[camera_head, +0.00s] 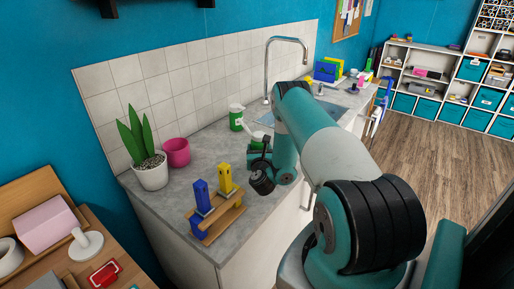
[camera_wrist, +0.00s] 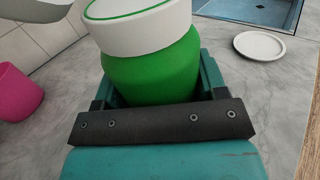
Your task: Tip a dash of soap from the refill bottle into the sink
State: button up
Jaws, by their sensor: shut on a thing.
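My gripper (camera_wrist: 160,105) is shut on a green bottle with a white top, which I take as the refill bottle (camera_wrist: 150,72). The bottle looks roughly upright; its base is hidden behind the jaws. In the head view the held bottle's white top (camera_head: 257,135) shows just above my gripper (camera_head: 259,152), over the grey counter. The sink (camera_head: 328,111) lies farther back along the counter, partly hidden by my arm. A corner of its blue basin shows in the wrist view (camera_wrist: 250,10). The tall chrome tap (camera_head: 287,40) arches beside it.
Another green-and-white container (camera_head: 236,118) stands near the tiled wall. A white round dish (camera_wrist: 259,46) lies between bottle and sink. A pink pot (camera_head: 176,152), a potted plant (camera_head: 150,172) and a wooden rack with blue and yellow pieces (camera_head: 212,220) stand at the counter's near end.

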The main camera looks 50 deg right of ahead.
aim_at(260, 143)
jog(key=shift+c, duration=0.5)
jog(key=shift+r+p, duration=1.5)
jog(key=shift+r, duration=1.05)
